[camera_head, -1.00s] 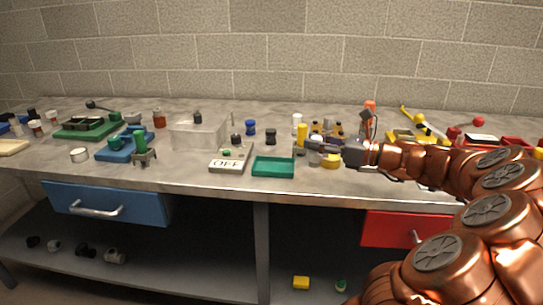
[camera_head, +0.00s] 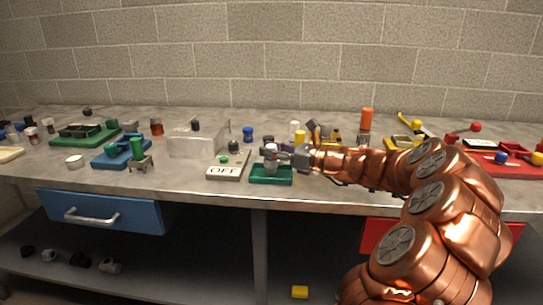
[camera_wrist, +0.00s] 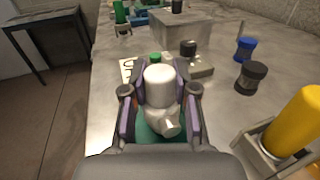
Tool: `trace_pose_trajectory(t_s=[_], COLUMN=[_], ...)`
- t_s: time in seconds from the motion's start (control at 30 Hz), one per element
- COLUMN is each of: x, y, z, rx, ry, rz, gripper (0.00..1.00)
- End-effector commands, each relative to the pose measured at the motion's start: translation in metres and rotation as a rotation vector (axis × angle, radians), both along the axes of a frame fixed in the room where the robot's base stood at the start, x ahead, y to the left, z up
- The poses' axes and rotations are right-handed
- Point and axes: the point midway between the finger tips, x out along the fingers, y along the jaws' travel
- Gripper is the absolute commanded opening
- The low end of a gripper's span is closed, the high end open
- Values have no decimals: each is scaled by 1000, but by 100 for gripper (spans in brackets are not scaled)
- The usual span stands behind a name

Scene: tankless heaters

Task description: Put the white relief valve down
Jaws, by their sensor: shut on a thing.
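The white relief valve (camera_wrist: 161,95) is a white cylinder with a short side spout, upright between the fingers of my gripper (camera_wrist: 160,100) in the wrist view. My gripper is shut on it. In the head view my gripper (camera_head: 284,152) holds the valve (camera_head: 270,151) over the green tray (camera_head: 271,180). The green tray also shows below the valve in the wrist view (camera_wrist: 148,133). I cannot tell whether the valve touches the tray floor.
An OFF switch box (camera_head: 228,165) stands just left of the tray. A clear box (camera_head: 197,140), a blue knob (camera_head: 248,134) and a yellow cylinder (camera_wrist: 296,122) stand nearby. A black knob (camera_wrist: 251,77) is right of my gripper. Bare bench lies between them.

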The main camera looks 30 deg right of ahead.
Motion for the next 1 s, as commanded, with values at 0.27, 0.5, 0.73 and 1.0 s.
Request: trace_pose_trajectory(t_s=[0.27, 0.5, 0.73, 1.0], x=[0, 0, 0, 0], y=[0, 0, 0, 0], z=[-10, -14, -14, -15], rx=[0, 1, 0, 1], ry=[-1, 0, 0, 1], rz=[-1, 1, 1, 1], gripper=[0, 0, 51, 53])
